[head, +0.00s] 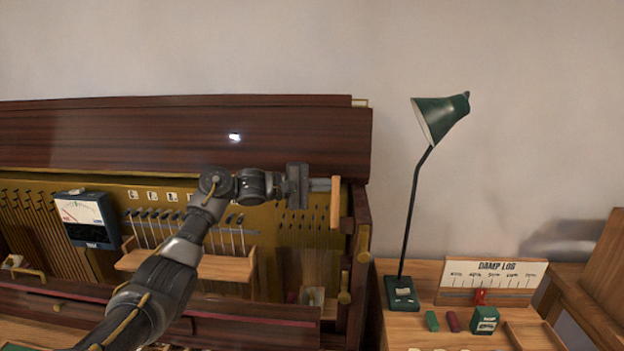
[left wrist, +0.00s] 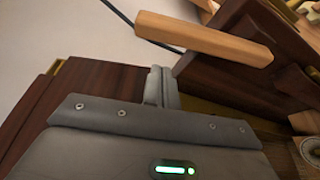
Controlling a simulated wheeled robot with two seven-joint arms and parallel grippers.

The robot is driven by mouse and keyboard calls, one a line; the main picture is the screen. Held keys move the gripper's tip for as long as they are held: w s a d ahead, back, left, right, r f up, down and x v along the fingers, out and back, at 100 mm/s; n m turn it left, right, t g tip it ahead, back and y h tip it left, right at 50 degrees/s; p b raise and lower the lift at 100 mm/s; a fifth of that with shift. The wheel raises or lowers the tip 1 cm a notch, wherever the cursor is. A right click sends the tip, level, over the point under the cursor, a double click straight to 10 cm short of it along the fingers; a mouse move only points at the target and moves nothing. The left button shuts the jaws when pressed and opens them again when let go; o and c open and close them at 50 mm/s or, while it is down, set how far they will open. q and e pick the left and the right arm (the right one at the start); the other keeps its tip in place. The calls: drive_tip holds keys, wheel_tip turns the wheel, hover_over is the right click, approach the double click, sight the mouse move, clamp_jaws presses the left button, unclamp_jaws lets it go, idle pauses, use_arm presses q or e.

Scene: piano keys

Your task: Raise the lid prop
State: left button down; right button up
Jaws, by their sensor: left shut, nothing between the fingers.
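The lid prop (head: 335,203) is a short light-wood bar at the right end of the open piano case, upright in the head view. It also shows in the left wrist view (left wrist: 205,38), just beyond my fingers. My left gripper (head: 324,184) is shut and empty, pointing right. Its fingertips are at the prop's left side near its upper end; I cannot tell whether they touch it. The closed fingers show in the left wrist view (left wrist: 162,85). The dark wooden lid (head: 180,135) spans behind. My right gripper is out of view.
A meter (head: 87,218) and a wooden rack (head: 195,264) sit inside the piano. A side table to the right holds a green lamp (head: 402,292), a damp log board (head: 490,274) and small blocks (head: 453,321).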

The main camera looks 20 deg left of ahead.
sight(335, 203)
use_arm(q)
drive_tip(key=s, duration=0.1)
drive_tip(key=s+p, duration=0.1)
drive_tip(key=s, duration=0.1)
drive_tip(key=shift+s+d+r, duration=0.2)
drive_tip(key=shift+r, duration=0.1)
